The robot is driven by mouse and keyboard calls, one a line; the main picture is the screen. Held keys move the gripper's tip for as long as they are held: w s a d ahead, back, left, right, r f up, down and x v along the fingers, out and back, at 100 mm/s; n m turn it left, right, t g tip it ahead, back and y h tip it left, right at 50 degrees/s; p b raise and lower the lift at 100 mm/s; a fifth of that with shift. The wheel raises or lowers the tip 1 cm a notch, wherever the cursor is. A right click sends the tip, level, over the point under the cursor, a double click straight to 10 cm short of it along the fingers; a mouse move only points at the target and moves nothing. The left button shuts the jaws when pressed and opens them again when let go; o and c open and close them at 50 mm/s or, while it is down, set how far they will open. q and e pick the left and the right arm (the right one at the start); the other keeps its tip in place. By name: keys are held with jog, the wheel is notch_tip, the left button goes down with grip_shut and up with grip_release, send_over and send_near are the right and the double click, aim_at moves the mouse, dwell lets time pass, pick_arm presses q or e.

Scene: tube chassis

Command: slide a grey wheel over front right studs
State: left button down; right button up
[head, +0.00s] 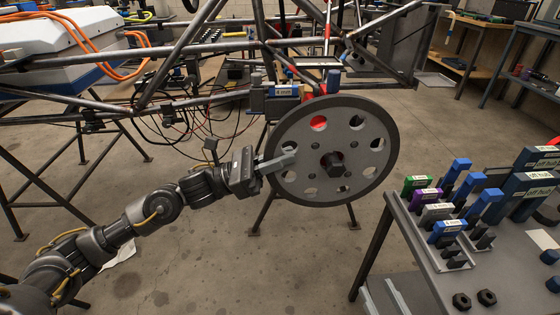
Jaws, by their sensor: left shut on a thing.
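A grey wheel (334,138) with a dark rim and a ring of round holes stands upright at the front corner of the chassis. Its centre shows a dark, blocky hub-like piece (332,164). Red shows through an upper hole, behind the wheel. My left gripper (280,161) reaches in from the left and is shut on the left part of the wheel. The front right studs are hidden or too small to tell, so I cannot tell whether the wheel is on them. My right gripper is not in view.
The tube chassis (210,98) with hanging wires stands behind the wheel. At right, a grey table (425,262) holds coloured labelled tools and two dark nuts (474,298). A white and blue case (65,50) is at upper left. Floor lies open between wheel and table.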

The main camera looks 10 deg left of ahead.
pick_arm(q)
jog(key=shift+r, duration=0.15)
jog(key=c, duration=1.4)
grip_release()
jog(key=shift+f, duration=0.2)
jog(key=v, duration=1)
jog(key=shift+s+a, duration=0.15)
jog(key=shift+a, duration=0.2)
jog(key=shift+c, duration=0.3)
